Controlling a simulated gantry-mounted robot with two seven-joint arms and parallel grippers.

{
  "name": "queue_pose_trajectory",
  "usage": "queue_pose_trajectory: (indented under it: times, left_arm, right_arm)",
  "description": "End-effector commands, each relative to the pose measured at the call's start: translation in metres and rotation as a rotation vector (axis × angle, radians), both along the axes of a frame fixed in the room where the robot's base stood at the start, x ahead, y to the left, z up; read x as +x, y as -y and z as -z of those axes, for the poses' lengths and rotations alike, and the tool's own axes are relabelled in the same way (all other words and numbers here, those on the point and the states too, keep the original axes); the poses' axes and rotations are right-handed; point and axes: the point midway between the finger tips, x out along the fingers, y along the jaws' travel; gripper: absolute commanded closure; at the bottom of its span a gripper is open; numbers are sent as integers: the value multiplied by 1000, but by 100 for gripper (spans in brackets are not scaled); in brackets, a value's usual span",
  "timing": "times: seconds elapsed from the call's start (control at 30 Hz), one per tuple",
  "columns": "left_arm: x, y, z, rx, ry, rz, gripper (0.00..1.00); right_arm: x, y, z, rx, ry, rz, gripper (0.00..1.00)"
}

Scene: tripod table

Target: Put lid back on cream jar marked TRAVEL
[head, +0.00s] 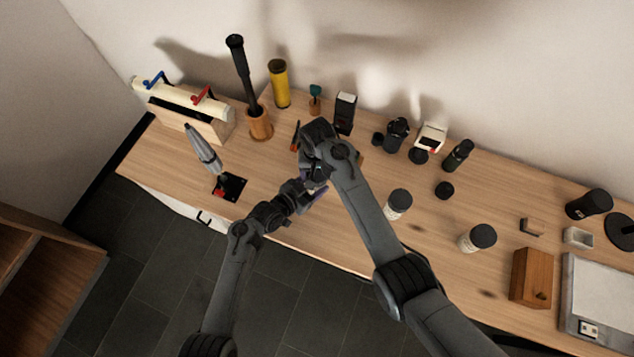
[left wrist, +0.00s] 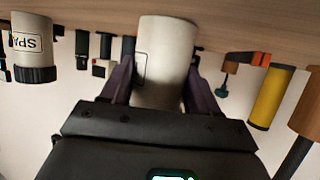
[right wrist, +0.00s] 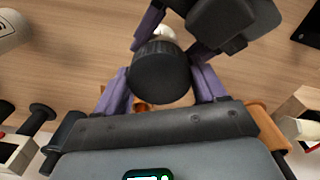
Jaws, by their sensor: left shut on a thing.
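My left gripper (head: 310,192) is shut on a white jar (left wrist: 165,60), with its two purple fingers on the jar's sides. Only the edge of its label shows, so I cannot read it. The jar's lid end is hidden behind the gripper body. My right gripper (right wrist: 162,85) has its fingers against both sides of a black ribbed lid (right wrist: 160,75). A bit of white (right wrist: 162,33) shows just behind the lid, between the left gripper's fingers. Lid and jar are close together; I cannot tell whether they touch or are seated.
Two white jars with black lids, one nearer (head: 398,204) and one farther right (head: 476,239), stand on the table. A round black piece (head: 444,190) lies behind them. A wooden box (head: 531,277) stands at right. A dark bottle (head: 458,155) and a yellow cylinder (head: 279,84) line the back.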

Motion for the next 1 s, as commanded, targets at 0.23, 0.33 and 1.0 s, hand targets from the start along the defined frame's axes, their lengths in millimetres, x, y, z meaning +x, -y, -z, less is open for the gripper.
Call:
queue_pose_trajectory:
  times: [0.23,0.33,1.0]
  left_arm:
    - [0,0,0,0,0,1,100]
    - [0,0,0,0,0,1,100]
    - [0,0,0,0,0,1,100]
  right_arm:
    - [0,0,0,0,0,-1,2]
    - [0,0,0,0,0,-1,2]
    - [1,-1,-82,2,4,-1,2]
